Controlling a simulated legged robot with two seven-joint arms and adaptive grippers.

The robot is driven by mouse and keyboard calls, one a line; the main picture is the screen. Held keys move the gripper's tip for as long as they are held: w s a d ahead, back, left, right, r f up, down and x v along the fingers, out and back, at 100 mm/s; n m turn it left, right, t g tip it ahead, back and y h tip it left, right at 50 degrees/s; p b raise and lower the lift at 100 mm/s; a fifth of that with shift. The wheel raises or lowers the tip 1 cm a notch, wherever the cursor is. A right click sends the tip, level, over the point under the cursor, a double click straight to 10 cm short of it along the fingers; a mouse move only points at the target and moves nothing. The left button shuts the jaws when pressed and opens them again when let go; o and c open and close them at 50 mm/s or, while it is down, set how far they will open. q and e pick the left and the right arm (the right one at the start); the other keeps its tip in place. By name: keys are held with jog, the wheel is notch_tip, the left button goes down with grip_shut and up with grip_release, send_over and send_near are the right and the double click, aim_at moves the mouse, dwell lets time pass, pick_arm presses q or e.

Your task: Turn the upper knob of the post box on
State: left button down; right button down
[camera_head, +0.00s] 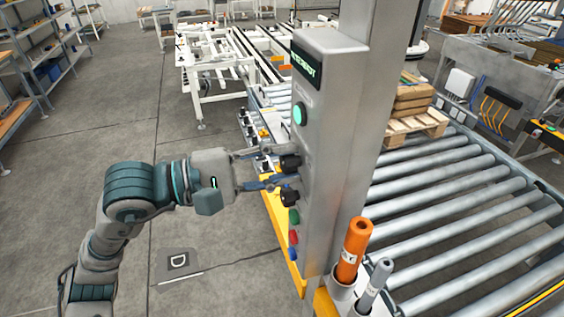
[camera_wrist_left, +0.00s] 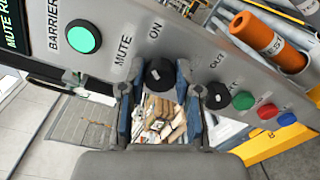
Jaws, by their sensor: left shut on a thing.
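The grey post box (camera_head: 322,130) stands upright on a metal post, with a green lit button above two black knobs. The upper knob (camera_head: 290,162) also shows in the left wrist view (camera_wrist_left: 160,73), close to the labels MUTE and ON. My left gripper (camera_head: 273,169) reaches in from the left. In the left wrist view its two fingers (camera_wrist_left: 156,85) lie on either side of the upper knob, shut on it. The lower knob (camera_wrist_left: 214,95) sits just outside the right finger. The knob's pointer mark cannot be made out. My right gripper is not in view.
Green, red and blue buttons (camera_head: 293,237) sit below the knobs. An orange tube (camera_head: 354,250) and a grey tube (camera_head: 376,282) stand in holders near the post's foot. A roller conveyor (camera_head: 470,215) lies right, with stacked sacks (camera_head: 413,98) on a pallet. Floor at left is clear.

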pick_arm(q)
jog(key=shift+d+f, duration=0.1)
jog(key=shift+f, duration=0.25)
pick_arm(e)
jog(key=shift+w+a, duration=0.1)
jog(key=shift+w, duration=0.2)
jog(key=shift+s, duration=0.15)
pick_arm(q)
jog(key=c, duration=0.8)
grip_release()
jog(key=shift+a+r, duration=0.15)
jog(key=shift+a, duration=0.05)
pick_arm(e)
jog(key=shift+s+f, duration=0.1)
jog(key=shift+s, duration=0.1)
pick_arm(q)
jog(key=shift+a+r, duration=0.1)
jog(key=shift+a, duration=0.05)
jog(key=v, duration=1.2)
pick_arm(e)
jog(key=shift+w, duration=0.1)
pick_arm(q)
jog(key=shift+w, duration=0.15)
